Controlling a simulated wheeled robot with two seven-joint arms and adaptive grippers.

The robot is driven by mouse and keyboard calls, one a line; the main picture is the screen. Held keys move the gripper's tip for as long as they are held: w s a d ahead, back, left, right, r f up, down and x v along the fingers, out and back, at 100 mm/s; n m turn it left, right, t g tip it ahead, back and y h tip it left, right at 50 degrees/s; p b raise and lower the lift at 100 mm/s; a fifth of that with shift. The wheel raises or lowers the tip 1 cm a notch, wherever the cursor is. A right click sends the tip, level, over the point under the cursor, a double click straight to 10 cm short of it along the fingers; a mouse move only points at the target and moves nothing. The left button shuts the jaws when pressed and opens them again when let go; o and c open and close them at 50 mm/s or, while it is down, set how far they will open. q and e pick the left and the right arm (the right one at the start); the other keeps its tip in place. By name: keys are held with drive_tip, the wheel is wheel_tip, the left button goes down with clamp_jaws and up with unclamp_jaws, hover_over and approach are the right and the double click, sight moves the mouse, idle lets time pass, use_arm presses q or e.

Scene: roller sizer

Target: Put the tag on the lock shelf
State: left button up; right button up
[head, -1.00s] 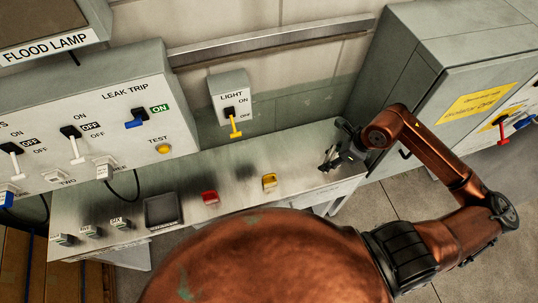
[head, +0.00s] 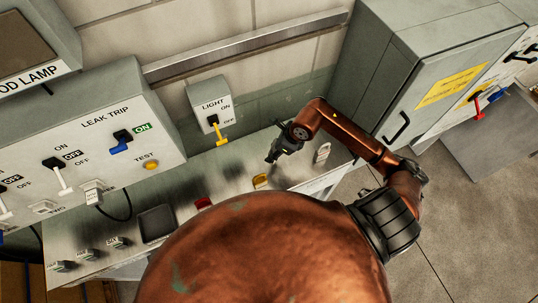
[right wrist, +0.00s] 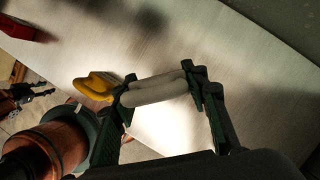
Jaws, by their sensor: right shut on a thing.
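A small pale piece with a rounded end, tag-like in shape (head: 322,152), lies at the right end of the metal shelf (head: 225,166). My right gripper (head: 272,156) is over the shelf, left of that piece and just behind a yellow lock (head: 261,181). In the right wrist view, its fingers are shut on a pale rounded thing (right wrist: 158,90). I cannot tell whether this thing is the tag. The yellow lock shows beside the left finger (right wrist: 95,86). In the head view the gripper hides what it holds. My left gripper does not show clearly.
A red lock (head: 203,203) and a dark square tray (head: 157,223) are further left on the shelf. A light switch box (head: 211,103) hangs behind. The leak trip panel (head: 105,155) stands left, a grey cabinet (head: 425,75) right. The shelf's right part is mostly clear.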

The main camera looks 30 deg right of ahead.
drive_tip(key=shift+w+a+f, duration=0.4)
drive_tip(key=shift+a+f, duration=0.1)
drive_tip(key=shift+f, duration=0.2)
drive_tip(key=shift+w+a+f, duration=0.1)
drive_tip(key=shift+a+f, duration=0.25)
drive_tip(key=shift+f, duration=0.2)
wheel_tip(320, 180, down, 2)
drive_tip(key=shift+f+p, duration=0.1)
drive_tip(key=shift+p, duration=0.55)
use_arm(q)
drive_tip(key=shift+w+r, duration=0.1)
drive_tip(key=shift+r, duration=0.55)
use_arm(e)
drive_tip(key=shift+f, duration=0.25)
drive_tip(key=shift+f, duration=0.1)
drive_tip(key=o, duration=1.2)
use_arm(q)
drive_tip(key=shift+w, duration=0.15)
